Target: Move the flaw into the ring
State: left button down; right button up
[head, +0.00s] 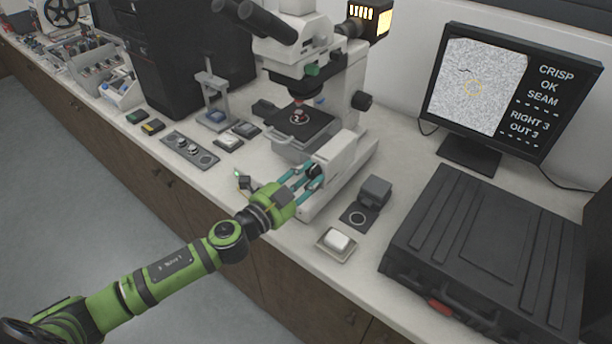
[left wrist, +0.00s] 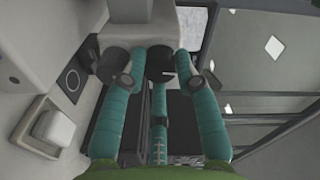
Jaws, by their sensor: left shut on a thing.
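The monitor (head: 476,92) shows a speckled grey picture. The flaw (head: 464,71) is a short dark wavy line in its upper left part. The yellow ring (head: 473,88) lies below it and slightly right; the flaw is outside the ring. Text beside it reads CRISP OK SEAM, RIGHT 3, OUT 3. My left gripper (head: 307,178) is shut on a dark knob (left wrist: 160,68) low on the near side of the white microscope (head: 345,90). Its teal fingers partly hide the knob. A small specimen (head: 298,117) sits on the dark microscope stage (head: 312,127). My right gripper is not in view.
A large black case (head: 490,255) fills the bench's right side. A white push button (head: 337,240) and a small grey block (head: 375,191) stand right of my gripper. A control panel (head: 190,149) and a small press stand (head: 213,100) are left of the microscope.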

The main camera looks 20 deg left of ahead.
pick_arm(q)
jog(key=shift+d+m+p, duration=0.1)
jog(key=shift+m+p, duration=0.6)
jog(key=shift+m, duration=1.6)
jog(key=c, duration=1.2)
grip_release()
jog(key=shift+s, duration=0.1)
jog(key=shift+s+a, duration=0.2)
jog(key=shift+s, duration=0.1)
jog(key=v, duration=1.1)
jog(key=shift+r, duration=0.2)
